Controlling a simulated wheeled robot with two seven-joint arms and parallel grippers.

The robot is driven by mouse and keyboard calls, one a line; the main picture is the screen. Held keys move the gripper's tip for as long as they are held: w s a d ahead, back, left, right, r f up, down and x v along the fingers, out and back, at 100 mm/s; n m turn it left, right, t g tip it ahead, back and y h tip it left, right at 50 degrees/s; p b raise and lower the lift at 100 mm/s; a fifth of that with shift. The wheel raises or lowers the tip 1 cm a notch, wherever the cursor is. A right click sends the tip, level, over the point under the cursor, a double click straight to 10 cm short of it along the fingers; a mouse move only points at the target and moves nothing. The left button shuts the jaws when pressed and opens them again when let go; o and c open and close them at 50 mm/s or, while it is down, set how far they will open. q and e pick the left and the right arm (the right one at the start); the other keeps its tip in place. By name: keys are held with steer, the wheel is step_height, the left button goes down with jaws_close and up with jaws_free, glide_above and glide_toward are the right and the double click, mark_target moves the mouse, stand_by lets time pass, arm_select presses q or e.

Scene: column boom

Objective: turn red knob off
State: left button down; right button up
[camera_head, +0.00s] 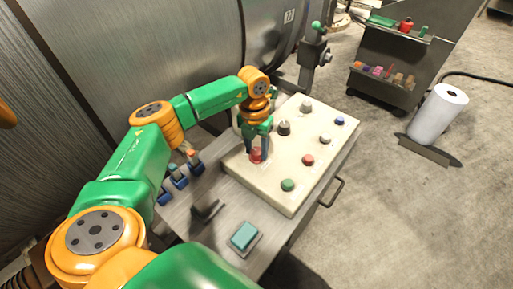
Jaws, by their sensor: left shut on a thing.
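A red knob (256,156) sits on the left part of a cream control panel (316,141), which lies on top of a grey metal cabinet. My left gripper (257,148) points down over the panel, and its fingers are shut on the red knob. The fingers hide part of the knob, and its turn angle cannot be made out. My right gripper is not in view.
The panel also bears a dark knob (284,128), a red button (308,160), a green button (288,185) and a blue button (340,121). A teal-topped box (243,236) sits at the cabinet's front. A tool cart (400,60) and a white roll (437,115) stand at right.

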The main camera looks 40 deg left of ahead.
mark_target(256, 149)
arm_select(q)
steer(key=shift+c, duration=1.9)
jaws_free()
step_height(256, 149, up, 7)
steer(key=shift+a+r+b, duration=0.1)
steer(key=shift+b, duration=0.8)
